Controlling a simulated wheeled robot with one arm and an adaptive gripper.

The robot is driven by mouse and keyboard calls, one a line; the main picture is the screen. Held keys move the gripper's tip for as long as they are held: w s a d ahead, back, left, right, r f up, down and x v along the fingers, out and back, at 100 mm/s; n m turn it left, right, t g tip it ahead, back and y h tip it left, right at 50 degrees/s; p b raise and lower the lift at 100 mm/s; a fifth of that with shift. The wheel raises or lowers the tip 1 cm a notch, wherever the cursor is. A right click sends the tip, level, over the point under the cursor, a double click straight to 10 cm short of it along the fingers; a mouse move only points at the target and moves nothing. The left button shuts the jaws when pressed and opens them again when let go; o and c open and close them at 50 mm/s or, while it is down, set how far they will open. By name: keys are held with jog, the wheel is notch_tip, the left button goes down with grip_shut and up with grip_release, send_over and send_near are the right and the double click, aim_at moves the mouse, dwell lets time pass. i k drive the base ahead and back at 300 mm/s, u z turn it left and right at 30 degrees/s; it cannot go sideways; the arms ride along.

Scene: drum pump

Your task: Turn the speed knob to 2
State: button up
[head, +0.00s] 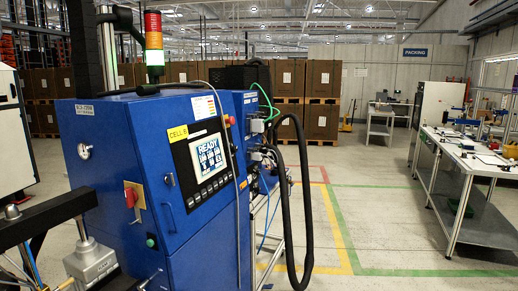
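No knob marked with speed numbers can be made out in the head view. A blue machine cabinet (120,125) marked CELL B stands close in front, left of centre. On its front are a red rotary switch (131,197) on a yellow plate, a small round dial (84,151), a green button (150,242) and a lit screen (209,156) that reads READY. My gripper is not in view.
A black hose (307,205) hangs at the cabinet's right side. A grey metal fitting (92,262) and dark bars fill the lower left. A workbench (455,200) stands at right. The floor (385,225) between is clear. Stacked boxes (322,98) stand behind.

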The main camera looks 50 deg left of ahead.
aim_at(234, 149)
jog(key=u, duration=0.5)
jog(key=i, duration=1.6)
jog(key=u, duration=1.95)
jog(key=i, duration=1.05)
jog(key=u, duration=0.95)
